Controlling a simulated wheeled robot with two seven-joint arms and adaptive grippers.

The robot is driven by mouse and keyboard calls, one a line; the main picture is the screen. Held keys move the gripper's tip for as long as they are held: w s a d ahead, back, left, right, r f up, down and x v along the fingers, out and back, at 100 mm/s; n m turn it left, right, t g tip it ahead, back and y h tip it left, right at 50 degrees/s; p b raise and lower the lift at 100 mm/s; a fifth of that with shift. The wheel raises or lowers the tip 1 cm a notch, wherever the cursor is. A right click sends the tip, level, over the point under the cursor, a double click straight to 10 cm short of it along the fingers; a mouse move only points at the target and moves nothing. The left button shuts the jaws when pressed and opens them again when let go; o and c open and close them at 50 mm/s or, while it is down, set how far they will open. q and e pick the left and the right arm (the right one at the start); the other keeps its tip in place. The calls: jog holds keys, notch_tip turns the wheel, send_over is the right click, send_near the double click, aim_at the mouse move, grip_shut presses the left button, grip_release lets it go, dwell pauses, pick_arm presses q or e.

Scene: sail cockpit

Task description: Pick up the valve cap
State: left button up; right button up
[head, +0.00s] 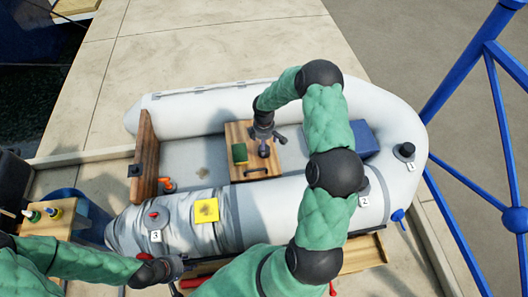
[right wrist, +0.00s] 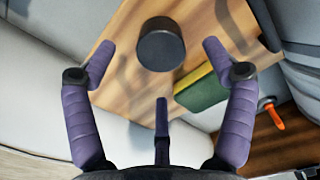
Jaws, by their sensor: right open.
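A short dark cylinder, which looks like the valve cap (right wrist: 161,46), stands on a wooden seat (right wrist: 215,30) in the right wrist view. My right gripper (right wrist: 160,62) is open around the near side of the cap, its purple fingers spread and not touching it. In the head view my right gripper (head: 265,137) reaches down over the wooden seat (head: 238,130) in the middle of the dinghy; the cap is mostly hidden there. My left gripper (head: 168,268) is low by the near tube; its fingers are too small and dark to read.
A green and yellow sponge (head: 240,153) lies beside the cap on the seat. The grey dinghy (head: 190,110) surrounds the seat with raised tubes. A blue box (head: 372,140) is to the right. An orange-handled tool (head: 166,184) lies on the floor at the left.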

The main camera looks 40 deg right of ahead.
notch_tip(320, 180, down, 5)
jog(key=shift+a+r+b, duration=0.1)
jog(key=shift+r+b, duration=0.1)
jog(key=shift+b, duration=0.65)
jog(key=c, duration=1.4)
jog(key=shift+r, duration=0.1)
